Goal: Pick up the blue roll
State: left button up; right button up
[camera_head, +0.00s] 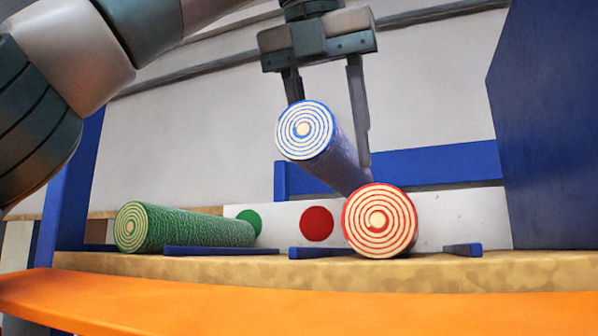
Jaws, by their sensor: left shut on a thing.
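The blue roll (338,157) shows a blue and cream ringed end toward me, and its body runs back, down and to the right. My left gripper (330,130) comes from above, with one finger on each side of the roll, and is shut on it. The roll's near end is well above the shelf. Its far end is partly hidden behind the red roll (380,221), so I cannot tell whether it touches anything. My right gripper is not in view.
The red roll lies on the tan shelf (450,276) at right centre. A green roll (195,229) lies at the left. Low blue strips (221,251) divide the shelf. A white panel (275,221) behind has green and red dots. A blue upright panel (548,130) stands right. An orange beam (250,307) runs in front.

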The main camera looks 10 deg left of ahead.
pick_arm(q)
jog(key=shift+s+d+r+p, duration=0.15)
jog(key=shift+d+r+p, duration=0.1)
jog(key=shift+d+r, duration=0.4)
jog(key=shift+s+d+r+p, duration=0.2)
jog(key=shift+d+r, duration=0.1)
jog(key=shift+d, duration=0.55)
jog(key=shift+s+d+r+p, duration=0.15)
jog(key=shift+d+r+p, duration=0.1)
jog(key=shift+d+r, duration=0.4)
jog(key=shift+f, duration=0.15)
